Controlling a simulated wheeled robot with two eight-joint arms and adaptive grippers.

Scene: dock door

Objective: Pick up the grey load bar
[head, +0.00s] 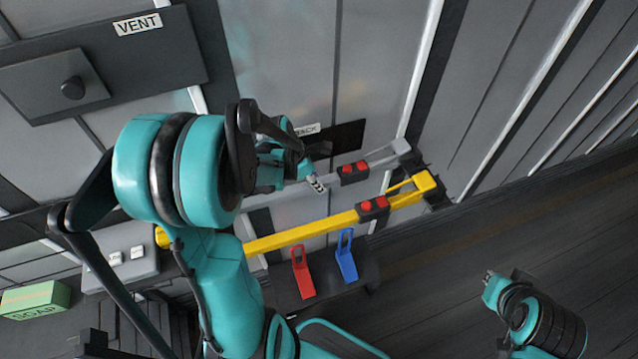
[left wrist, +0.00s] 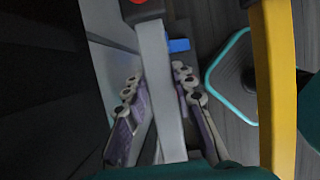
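The grey load bar (head: 383,157) runs across the door panel, above the yellow bar in the head view, with a dark red-button block on it. My left gripper (head: 317,181) is at the grey bar, left of that block; my arm hides part of the bar. In the left wrist view the grey bar (left wrist: 166,95) passes lengthwise between the two spread fingers of my left gripper (left wrist: 157,78). A gap shows beside the left finger; the right finger looks closer to the bar.
The yellow bar (head: 325,226) runs close below the grey one and right of the gripper in the wrist view (left wrist: 276,80). A red hook (head: 302,272) and a blue hook (head: 346,257) sit below it. A green soap box (head: 35,299) is at lower left.

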